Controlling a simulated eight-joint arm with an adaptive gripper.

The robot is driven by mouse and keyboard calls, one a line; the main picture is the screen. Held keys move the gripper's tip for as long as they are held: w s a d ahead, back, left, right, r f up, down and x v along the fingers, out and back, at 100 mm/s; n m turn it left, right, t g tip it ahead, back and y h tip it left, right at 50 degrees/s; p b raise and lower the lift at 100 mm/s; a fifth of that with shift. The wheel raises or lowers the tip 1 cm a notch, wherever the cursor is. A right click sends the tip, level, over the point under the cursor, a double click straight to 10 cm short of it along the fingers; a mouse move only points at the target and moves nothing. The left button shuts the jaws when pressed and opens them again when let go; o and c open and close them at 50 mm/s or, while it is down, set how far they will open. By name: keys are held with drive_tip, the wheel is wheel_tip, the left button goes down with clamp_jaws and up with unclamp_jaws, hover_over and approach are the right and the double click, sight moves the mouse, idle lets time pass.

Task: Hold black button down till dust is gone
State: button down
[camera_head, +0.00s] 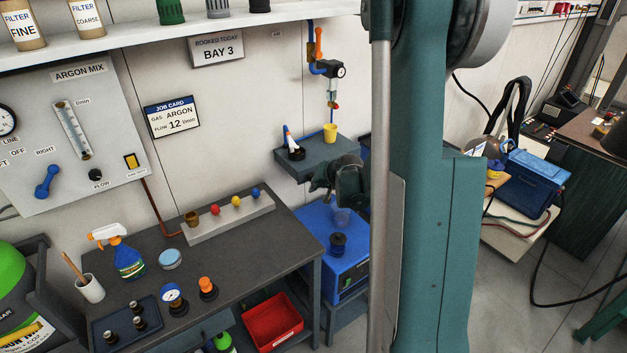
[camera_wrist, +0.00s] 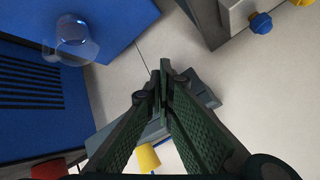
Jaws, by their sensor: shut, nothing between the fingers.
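My gripper (camera_head: 321,186) is near the front edge of the small wall shelf, above the blue machine (camera_head: 345,279), its fingers closed and empty. In the wrist view the closed fingertips (camera_wrist: 161,82) are in mid-view, apart from the blue machine (camera_wrist: 35,100). A clear cup (camera_head: 342,216) is on the machine's top; a clear round vessel (camera_wrist: 72,42) also shows in the wrist view. A dark round piece (camera_head: 338,243) stands near the machine's front; I cannot tell whether it is the black button. No dust can be made out.
The small wall shelf (camera_head: 290,167) holds a yellow cup (camera_head: 330,132) and a black-based item (camera_head: 294,151). The workbench (camera_head: 240,252) at left carries a rail (camera_head: 228,221) with coloured knobs, a spray bottle (camera_head: 126,258) and gauges. A red bin (camera_head: 272,323) is below.

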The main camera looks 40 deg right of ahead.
drive_tip(key=shift+s, duration=1)
drive_tip(key=shift+s+b, duration=0.55)
drive_tip(key=shift+s, duration=1.95)
drive_tip(key=shift+a+r, duration=0.1)
drive_tip(key=s+a+r+n+g, duration=0.15)
drive_tip(key=s+a+r, duration=0.25)
drive_tip(key=a+r, duration=0.45)
drive_tip(key=s+a+r+n+t, duration=0.1)
drive_tip(key=s+a+r+n, duration=0.3)
drive_tip(key=a, duration=0.8)
drive_tip(key=s+a+r+n, duration=0.1)
drive_tip(key=s+a+r, duration=0.2)
drive_tip(key=s+a, duration=0.4)
drive_tip(key=s+a+r+n+g+y, duration=0.1)
drive_tip(key=s+a+r+n, duration=0.1)
drive_tip(key=s+a, duration=0.5)
drive_tip(key=s+r, duration=0.1)
drive_tip(key=s, duration=0.3)
drive_tip(key=shift+s+r, duration=0.15)
drive_tip(key=shift+s, duration=0.2)
